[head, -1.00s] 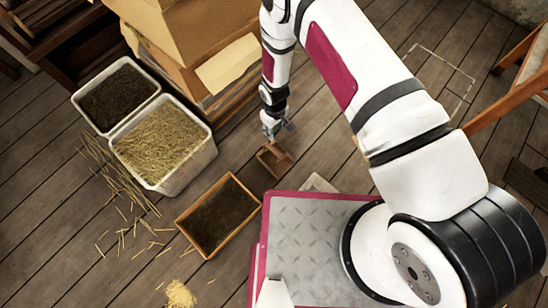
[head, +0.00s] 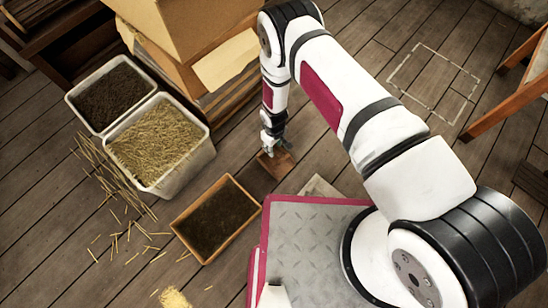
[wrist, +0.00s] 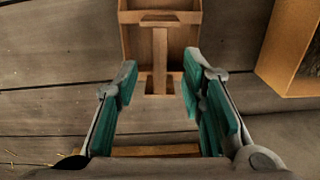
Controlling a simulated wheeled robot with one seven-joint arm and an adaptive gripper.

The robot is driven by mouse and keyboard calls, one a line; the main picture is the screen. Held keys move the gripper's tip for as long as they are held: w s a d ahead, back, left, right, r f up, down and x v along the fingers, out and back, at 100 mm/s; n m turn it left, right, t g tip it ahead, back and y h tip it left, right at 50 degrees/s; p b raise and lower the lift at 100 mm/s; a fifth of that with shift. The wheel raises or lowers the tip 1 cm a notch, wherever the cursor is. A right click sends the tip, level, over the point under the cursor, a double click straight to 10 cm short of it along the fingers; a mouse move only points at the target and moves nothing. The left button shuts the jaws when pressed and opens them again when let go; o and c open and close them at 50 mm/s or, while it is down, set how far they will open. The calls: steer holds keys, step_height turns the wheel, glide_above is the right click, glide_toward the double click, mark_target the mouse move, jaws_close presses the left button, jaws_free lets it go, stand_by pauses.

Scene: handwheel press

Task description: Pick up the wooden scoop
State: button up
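The wooden scoop (head: 283,169) rests on the plank floor below my gripper (head: 272,149). In the wrist view the scoop (wrist: 187,40) is a shallow brown wooden tray with a bar-like handle (wrist: 160,60) along its middle. My gripper (wrist: 161,72) is open, with its two teal-padded fingers apart and nothing between them. The fingertips point toward the near end of the handle, one on each side of its line. I cannot tell the exact height left between fingertips and scoop. In the head view the gripper partly hides the scoop.
A wooden box of dark soil (head: 181,220) stands to the left of the scoop. White bins of straw (head: 207,158) and dark material (head: 72,98) stand further left, by stacked cardboard boxes (head: 190,30). A flat pale piece (head: 320,188) lies right of the scoop. Floor at right is mostly clear.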

mark_target(274, 150)
step_height(274, 150, down, 4)
steer(key=shift+f+b, duration=0.1)
steer(key=shift+b, duration=0.8)
jaws_close()
step_height(274, 150, up, 10)
steer(key=p, duration=0.4)
